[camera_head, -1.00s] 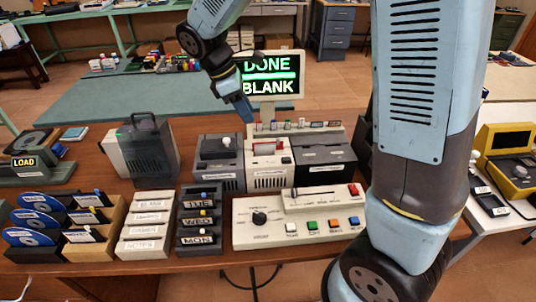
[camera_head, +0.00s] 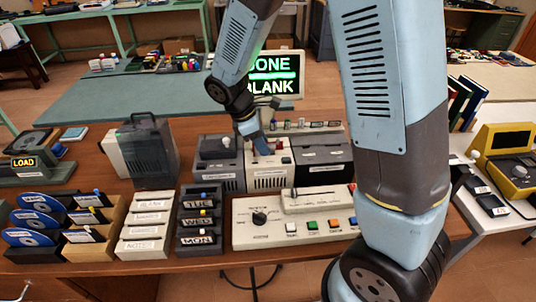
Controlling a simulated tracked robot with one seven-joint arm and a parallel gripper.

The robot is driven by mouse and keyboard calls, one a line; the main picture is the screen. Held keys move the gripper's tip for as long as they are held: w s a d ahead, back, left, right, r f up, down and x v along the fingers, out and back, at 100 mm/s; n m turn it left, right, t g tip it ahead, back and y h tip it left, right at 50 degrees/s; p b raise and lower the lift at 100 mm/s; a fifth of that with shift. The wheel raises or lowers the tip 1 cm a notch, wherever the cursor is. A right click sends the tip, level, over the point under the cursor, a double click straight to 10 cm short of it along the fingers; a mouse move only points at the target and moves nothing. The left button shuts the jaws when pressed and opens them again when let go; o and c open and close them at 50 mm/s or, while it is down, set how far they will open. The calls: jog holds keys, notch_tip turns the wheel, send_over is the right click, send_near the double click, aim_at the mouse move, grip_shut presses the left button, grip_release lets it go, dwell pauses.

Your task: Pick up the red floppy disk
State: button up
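No red floppy disk can be made out for certain. A small red piece (camera_head: 279,146) shows on top of the white middle unit (camera_head: 270,180) of the desktop machine, partly hidden by my gripper. I cannot tell if it is the disk. My gripper (camera_head: 263,151) points down at the top of this unit, beside the red piece on its left. Whether it touches the unit, and whether its fingers are open or shut, cannot be made out.
Dark units stand on either side, the left one with a white knob (camera_head: 226,141). A screen (camera_head: 276,75) reading "DONE BLANK" stands behind. In front are a button panel (camera_head: 288,228), a weekday-labelled rack (camera_head: 202,240), white labelled drawers (camera_head: 145,230) and blue disc holders (camera_head: 35,222).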

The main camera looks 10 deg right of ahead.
jog(key=shift+x, duration=0.8)
grip_shut()
